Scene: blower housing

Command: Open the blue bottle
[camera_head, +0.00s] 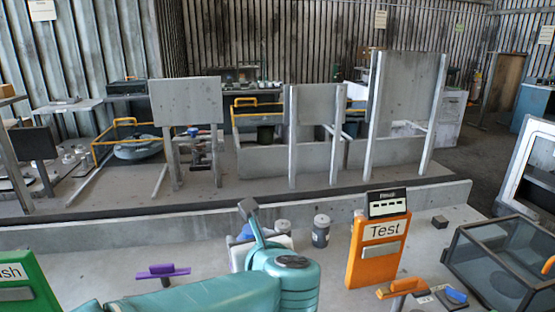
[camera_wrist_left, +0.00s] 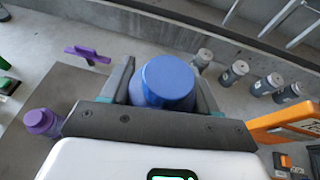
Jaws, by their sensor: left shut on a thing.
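The blue bottle (camera_wrist_left: 167,80) with its round blue cap is seen from above in the left wrist view. It sits between the two grey fingers of my left gripper (camera_wrist_left: 163,90), which is shut on it. The lower part of the bottle is hidden by the gripper body. In the head view, only a bit of blue (camera_head: 245,232) shows behind my teal left arm and white wrist, and the fingers are mostly hidden there. My right gripper is in neither view.
A purple bottle (camera_wrist_left: 40,122) and a purple-handled tool (camera_head: 162,271) stand to the left. Several grey bottles (camera_head: 321,231) are to the right. An orange "Test" box (camera_head: 377,255), an orange-handled tool (camera_head: 400,288) and a clear-sided bin (camera_head: 505,262) lie further right.

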